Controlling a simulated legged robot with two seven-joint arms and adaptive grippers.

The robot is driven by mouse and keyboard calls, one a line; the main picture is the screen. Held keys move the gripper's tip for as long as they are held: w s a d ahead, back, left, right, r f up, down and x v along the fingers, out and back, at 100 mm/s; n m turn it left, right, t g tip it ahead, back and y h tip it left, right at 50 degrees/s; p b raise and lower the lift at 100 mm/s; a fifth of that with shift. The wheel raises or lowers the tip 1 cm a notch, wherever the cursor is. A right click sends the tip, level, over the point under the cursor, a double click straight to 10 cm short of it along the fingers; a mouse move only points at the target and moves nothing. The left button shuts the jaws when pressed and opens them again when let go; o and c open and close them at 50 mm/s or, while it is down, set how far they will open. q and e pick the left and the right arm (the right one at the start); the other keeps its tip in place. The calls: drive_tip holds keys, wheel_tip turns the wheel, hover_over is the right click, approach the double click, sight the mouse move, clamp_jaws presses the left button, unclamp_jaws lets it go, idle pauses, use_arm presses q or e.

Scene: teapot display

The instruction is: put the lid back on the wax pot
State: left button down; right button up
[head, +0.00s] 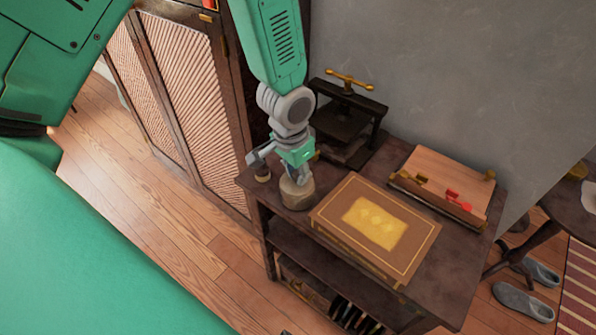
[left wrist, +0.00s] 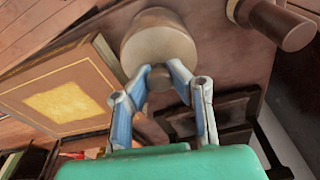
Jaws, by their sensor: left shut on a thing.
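The wax pot (head: 297,193) is a squat, round, tan-grey vessel near the left end of the dark side table, upright. My left gripper (head: 300,176) points down right over its top. In the left wrist view my left gripper (left wrist: 159,72) has its blue-grey fingertips closed on the small knob of the lid (left wrist: 158,80). The round tan body of the pot (left wrist: 160,48) shows just beyond the fingertips. The fingers hide much of the lid, and I cannot tell whether it rests fully on the rim. My right gripper is out of view.
A large brown book with a gold panel (head: 375,222) lies close right of the pot. A small brown handled piece (head: 262,172) stands left, near the table edge. A black press (head: 345,120) stands behind, and a sloped wooden board (head: 447,180) at back right.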

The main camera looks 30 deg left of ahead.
use_arm(q)
drive_tip(key=c, duration=1.4)
unclamp_jaws()
drive_tip(key=shift+c, duration=0.2)
drive_tip(key=shift+o, duration=0.5)
drive_tip(key=o, duration=0.4)
drive_tip(key=shift+r, duration=0.1)
drive_tip(key=shift+r+p, duration=3.5)
drive_tip(key=shift+p, duration=0.05)
drive_tip(key=shift+f, duration=0.15)
